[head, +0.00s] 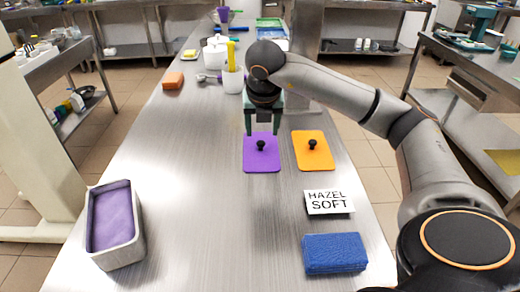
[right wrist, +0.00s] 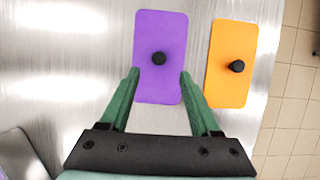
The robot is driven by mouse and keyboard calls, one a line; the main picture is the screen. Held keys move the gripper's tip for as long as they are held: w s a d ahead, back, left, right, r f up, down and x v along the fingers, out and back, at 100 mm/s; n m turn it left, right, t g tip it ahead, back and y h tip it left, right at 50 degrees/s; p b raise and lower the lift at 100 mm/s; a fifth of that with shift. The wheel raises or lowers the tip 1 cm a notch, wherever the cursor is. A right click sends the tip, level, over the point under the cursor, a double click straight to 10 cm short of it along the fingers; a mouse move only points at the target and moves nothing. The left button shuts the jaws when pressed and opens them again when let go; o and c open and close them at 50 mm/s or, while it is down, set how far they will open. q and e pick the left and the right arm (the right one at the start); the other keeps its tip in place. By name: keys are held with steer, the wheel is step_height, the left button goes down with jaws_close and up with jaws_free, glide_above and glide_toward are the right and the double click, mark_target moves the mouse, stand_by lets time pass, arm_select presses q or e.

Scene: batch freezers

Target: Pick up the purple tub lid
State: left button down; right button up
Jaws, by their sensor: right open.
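The purple tub lid (head: 262,160) lies flat on the steel table, with a black knob at its middle. My right gripper (head: 262,131) is open and empty above the lid's far end in the head view. In the right wrist view, the purple lid (right wrist: 160,30) shows between and beyond the green fingers of the right gripper (right wrist: 159,74). The fingertips show on either side of the lid, just short of the knob. I see no contact with the knob. My left gripper is not in view.
An orange lid (head: 313,150) with a black knob lies just right of the purple one. A "HAZEL SOFT" card (head: 329,202) and a blue block (head: 334,253) are nearer. A metal tub with purple filling (head: 132,250) stands at front left. The table's middle is clear.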

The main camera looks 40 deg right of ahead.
mark_target(261, 142)
steer(key=shift+x, duration=3.15)
steer(key=shift+w, duration=0.2)
steer(key=shift+r, duration=0.1)
steer(key=shift+c, duration=0.3)
jaws_close()
